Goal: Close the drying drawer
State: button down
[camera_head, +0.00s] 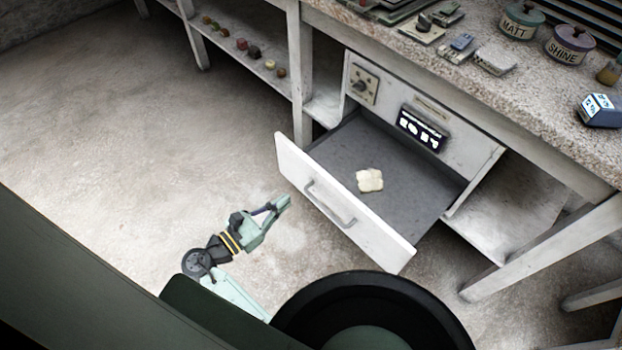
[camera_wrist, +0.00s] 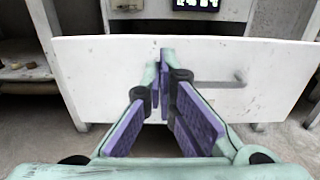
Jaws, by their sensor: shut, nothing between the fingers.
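The drying drawer (camera_head: 345,212) is pulled well out from a white cabinet under the counter. Its white front panel carries a grey bar handle (camera_head: 330,207). A pale lumpy cluster (camera_head: 369,180) lies on its dark grey bottom. My gripper (camera_head: 282,203) is shut and empty, to the left of the handle and in front of the panel. In the wrist view, the shut fingertips (camera_wrist: 165,62) point at the drawer front (camera_wrist: 90,75), with the handle (camera_wrist: 220,84) to their right. I cannot tell whether the fingertips touch the panel.
The counter (camera_head: 480,75) above holds a MATT jar (camera_head: 521,22), a SHINE jar (camera_head: 569,46) and a dark box (camera_head: 599,110). A dial (camera_head: 361,86) and a lit display (camera_head: 422,129) sit above the drawer. Small coloured balls line a left shelf (camera_head: 268,73). The floor at left is clear.

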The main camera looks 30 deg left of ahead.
aim_at(318, 174)
jog(key=p+x, duration=0.1)
jog(key=x, duration=0.9)
jog(key=shift+w+d+p, duration=0.15)
jog(key=shift+w+p, duration=0.15)
jog(key=x, duration=2.6)
jog(key=shift+w, duration=0.15)
jog(key=shift+w+r, duration=0.1)
